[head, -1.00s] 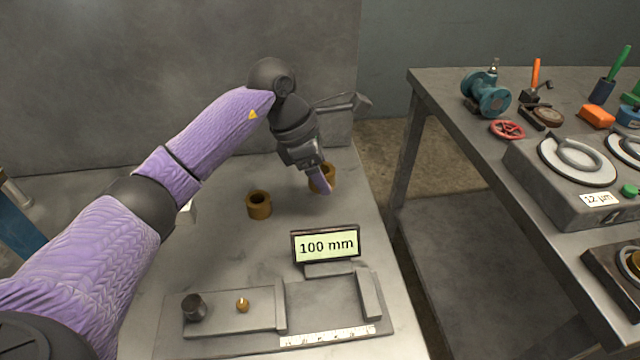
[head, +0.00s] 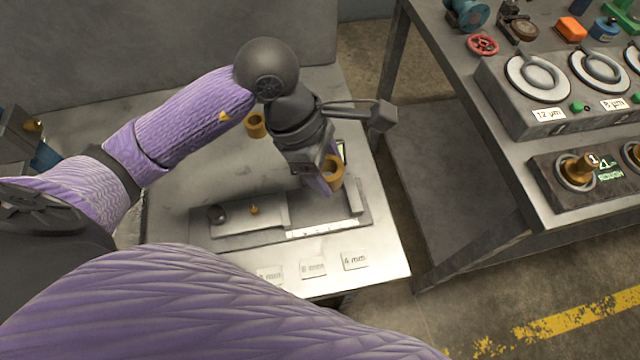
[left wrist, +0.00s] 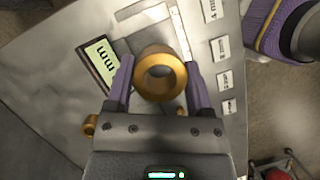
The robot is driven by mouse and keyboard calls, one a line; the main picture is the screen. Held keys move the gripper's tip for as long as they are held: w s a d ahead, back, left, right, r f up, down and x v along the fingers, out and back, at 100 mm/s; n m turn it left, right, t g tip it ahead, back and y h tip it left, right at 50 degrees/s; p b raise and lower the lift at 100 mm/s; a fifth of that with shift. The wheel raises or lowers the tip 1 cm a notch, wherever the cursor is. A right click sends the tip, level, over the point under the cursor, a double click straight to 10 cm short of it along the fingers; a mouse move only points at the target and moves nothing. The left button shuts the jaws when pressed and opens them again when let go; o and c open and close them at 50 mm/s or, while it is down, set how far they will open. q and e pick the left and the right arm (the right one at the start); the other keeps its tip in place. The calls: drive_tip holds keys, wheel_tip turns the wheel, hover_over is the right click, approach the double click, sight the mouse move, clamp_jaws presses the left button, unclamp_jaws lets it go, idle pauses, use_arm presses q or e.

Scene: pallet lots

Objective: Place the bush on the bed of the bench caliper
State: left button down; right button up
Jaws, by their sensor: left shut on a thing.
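My left gripper (head: 322,180) is shut on a bronze bush (head: 334,170), a short ring with a round bore. In the left wrist view the bush (left wrist: 160,75) sits between the two purple fingers of the gripper (left wrist: 160,82). It is held over the right part of the bench caliper (head: 215,238), a grey bed with raised jaws and a white scale. I cannot tell whether the bush touches the bed. The caliper's display (left wrist: 100,64) shows in the left wrist view and is mostly hidden behind the gripper in the head view. My right gripper is not in view.
A second bronze bush (head: 256,125) stands on the table behind the caliper. Labels, one reading 4 mm (head: 355,261), lie along the front edge. A gap separates this table from the right-hand bench (head: 470,95), which carries gauges, a red handwheel (head: 482,44) and small tools.

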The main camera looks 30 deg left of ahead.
sight(333, 205)
use_arm(q)
wheel_tip(333, 205, down, 8)
drive_tip(key=b, duration=0.2)
drive_tip(key=shift+f+b, duration=0.2)
drive_tip(key=shift+b, duration=0.1)
drive_tip(key=shift+r, duration=0.1)
drive_tip(key=shift+c, duration=1.2)
unclamp_jaws()
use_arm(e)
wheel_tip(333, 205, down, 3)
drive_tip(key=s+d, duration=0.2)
use_arm(q)
drive_tip(key=p+v, duration=0.3)
drive_tip(key=v, duration=0.9)
drive_tip(key=shift+p, duration=0.4)
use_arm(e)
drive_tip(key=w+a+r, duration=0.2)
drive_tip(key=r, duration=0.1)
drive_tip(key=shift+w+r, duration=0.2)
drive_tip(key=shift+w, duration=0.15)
use_arm(q)
drive_tip(key=shift+w, duration=0.1)
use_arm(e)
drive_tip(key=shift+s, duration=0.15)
